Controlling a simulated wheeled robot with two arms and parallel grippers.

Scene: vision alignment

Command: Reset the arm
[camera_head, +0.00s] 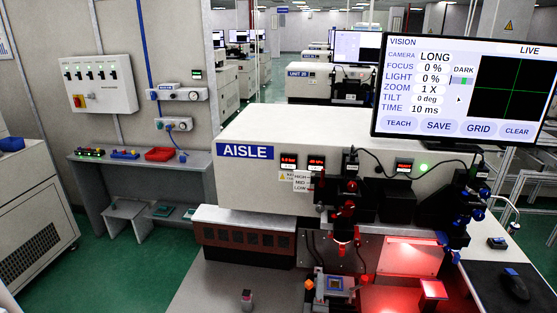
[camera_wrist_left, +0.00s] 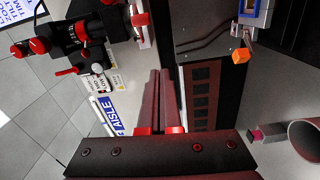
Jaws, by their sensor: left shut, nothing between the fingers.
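My left gripper (camera_wrist_left: 160,73) shows in the left wrist view, with two long dark fingers side by side. The fingers are shut and empty. They stretch from a dark crossbar with red pads at their base, in front of the white machine (camera_head: 270,180). The machine carries a blue AISLE sign (camera_head: 245,151), which also shows rotated in the wrist view (camera_wrist_left: 111,116). I cannot make out either gripper in the head view. My right gripper is in neither view.
A monitor (camera_head: 464,88) stands at upper right. A red-lit optical unit (camera_head: 345,213) and a stage with blue knobs (camera_head: 461,216) are on the machine. A small dark block (camera_head: 247,299) stands on the worktop. A grey bench (camera_head: 147,158) is left; green floor is free beside it.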

